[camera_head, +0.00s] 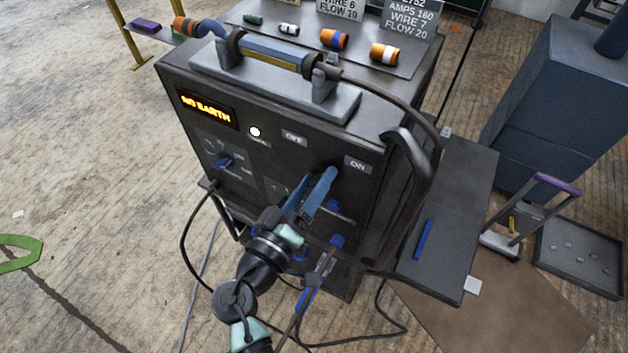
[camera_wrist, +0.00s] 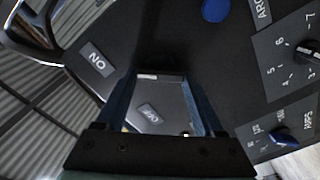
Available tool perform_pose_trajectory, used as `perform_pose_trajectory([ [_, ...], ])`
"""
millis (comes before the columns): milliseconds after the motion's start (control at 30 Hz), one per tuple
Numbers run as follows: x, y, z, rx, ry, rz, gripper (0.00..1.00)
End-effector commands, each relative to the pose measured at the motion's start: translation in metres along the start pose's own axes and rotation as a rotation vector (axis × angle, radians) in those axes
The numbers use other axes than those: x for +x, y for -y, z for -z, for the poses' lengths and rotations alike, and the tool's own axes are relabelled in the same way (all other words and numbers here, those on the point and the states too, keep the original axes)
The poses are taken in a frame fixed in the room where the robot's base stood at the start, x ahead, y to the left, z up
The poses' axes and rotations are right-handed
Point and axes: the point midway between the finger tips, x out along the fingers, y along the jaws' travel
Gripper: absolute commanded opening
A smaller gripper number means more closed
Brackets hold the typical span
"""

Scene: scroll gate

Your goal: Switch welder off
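The welder (camera_head: 290,130) is a dark box with a lit amber display (camera_head: 207,108) reading "NO EARTH". Its front panel has an OFF label (camera_head: 294,137) and an ON label (camera_head: 357,165); a white round lamp (camera_head: 255,132) sits left of OFF. My gripper (camera_head: 318,180) is at the panel, just below these labels. In the wrist view its two blue fingers (camera_wrist: 160,76) stand apart, with the OFF label (camera_wrist: 150,114) showing between them and the ON label (camera_wrist: 97,58) beside them. A dark piece spans between the fingertips; I cannot tell whether it is the switch.
A handled torch rest (camera_head: 275,70) and coloured rolls (camera_head: 385,54) are on top of the welder. Thick cables hang at its right side and below. A side shelf (camera_head: 440,230) juts right, near a blue cabinet (camera_head: 555,110). Floor at the left is mostly clear.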

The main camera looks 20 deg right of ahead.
Motion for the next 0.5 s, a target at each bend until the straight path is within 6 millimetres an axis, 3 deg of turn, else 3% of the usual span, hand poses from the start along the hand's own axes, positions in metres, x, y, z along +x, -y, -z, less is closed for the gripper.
perform_pose_trajectory([
  [33, -0.0002, 0.0, 0.0, 0.0, 0.0, 0.0, 0.57],
  [267, -0.0004, 0.0001, 0.0, 0.0, 0.0, 0.0, 0.15],
  [500, -0.0005, 0.0002, 0.0001, -0.02, 0.0, 0.001, 0.14],
])
